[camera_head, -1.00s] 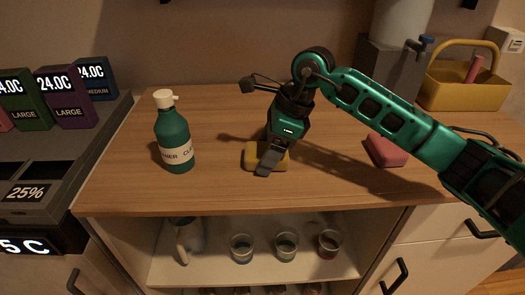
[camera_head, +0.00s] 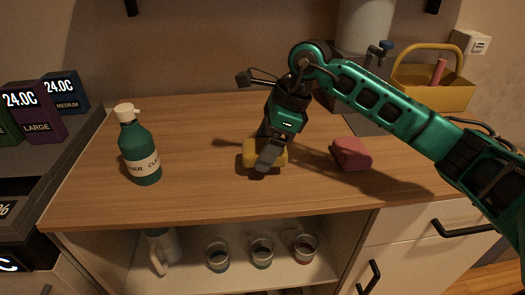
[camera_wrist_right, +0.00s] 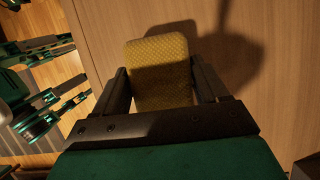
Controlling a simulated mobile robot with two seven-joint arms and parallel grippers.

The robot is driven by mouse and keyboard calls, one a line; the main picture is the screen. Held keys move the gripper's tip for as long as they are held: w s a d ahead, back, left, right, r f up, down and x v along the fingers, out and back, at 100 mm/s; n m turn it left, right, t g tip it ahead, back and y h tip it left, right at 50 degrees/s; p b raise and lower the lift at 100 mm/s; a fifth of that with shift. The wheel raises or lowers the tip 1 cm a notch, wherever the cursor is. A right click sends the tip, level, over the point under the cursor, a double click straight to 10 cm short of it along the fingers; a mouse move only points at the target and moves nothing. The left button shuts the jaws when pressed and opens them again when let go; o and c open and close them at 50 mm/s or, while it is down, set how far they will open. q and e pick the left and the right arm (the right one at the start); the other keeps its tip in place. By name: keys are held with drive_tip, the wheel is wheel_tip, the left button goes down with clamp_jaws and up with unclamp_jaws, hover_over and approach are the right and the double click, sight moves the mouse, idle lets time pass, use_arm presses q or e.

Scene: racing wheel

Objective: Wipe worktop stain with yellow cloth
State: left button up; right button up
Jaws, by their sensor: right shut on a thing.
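The yellow cloth (camera_head: 250,154) is a thick, rounded pad over the middle of the wooden worktop (camera_head: 205,185). My right gripper (camera_head: 264,162) points down and is shut on it. In the right wrist view the yellow cloth (camera_wrist_right: 160,70) shows its woven face between the two dark fingers of my right gripper (camera_wrist_right: 165,95). A shadow lies beside it on the wood; I cannot tell whether the cloth touches the worktop. No stain is visible; the gripper and cloth hide part of the surface.
A green cleaner bottle (camera_head: 140,152) stands left of the cloth. A pink block (camera_head: 351,154) lies to its right. A yellow basket (camera_head: 432,91) stands at the back right. Several glasses (camera_head: 262,252) sit on the shelf below. The worktop between bottle and cloth is clear.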

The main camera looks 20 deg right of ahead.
drive_tip(key=shift+r, duration=0.7)
drive_tip(key=shift+d+r+p, duration=0.1)
drive_tip(key=shift+r+p, duration=1.25)
drive_tip(key=shift+r, duration=0.6)
use_arm(q)
drive_tip(key=a, duration=0.1)
drive_tip(key=s+a, duration=0.1)
drive_tip(key=a, duration=0.1)
drive_tip(key=shift+s+r+y, duration=0.2)
drive_tip(key=shift+y, duration=0.2)
drive_tip(key=shift+d+r, duration=0.1)
drive_tip(key=shift+d, duration=0.1)
